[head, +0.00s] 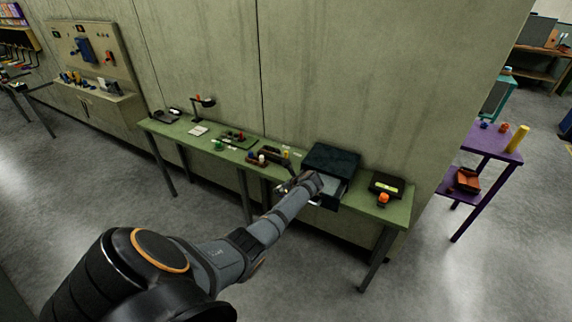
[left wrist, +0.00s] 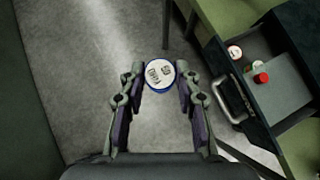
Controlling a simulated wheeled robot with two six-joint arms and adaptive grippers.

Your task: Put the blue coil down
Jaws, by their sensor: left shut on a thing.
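The blue coil (left wrist: 160,75) is a small round piece with a blue rim and a white top with dark print. My left gripper (left wrist: 160,82) is shut on it, with one finger on each side. In the left wrist view bare floor shows beneath and around it, beside an open drawer (left wrist: 247,88). In the head view my left arm reaches to the green table (head: 228,152) near the drawer of the dark cabinet (head: 331,160). The coil cannot be made out there. My right gripper is not in view.
The drawer holds a red-topped piece (left wrist: 261,77) and a white round piece (left wrist: 234,51). A black box (head: 386,185) and an orange piece (head: 383,199) are on the table's right end. A lamp (head: 204,102) stands farther left. A purple table (head: 484,143) is at right.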

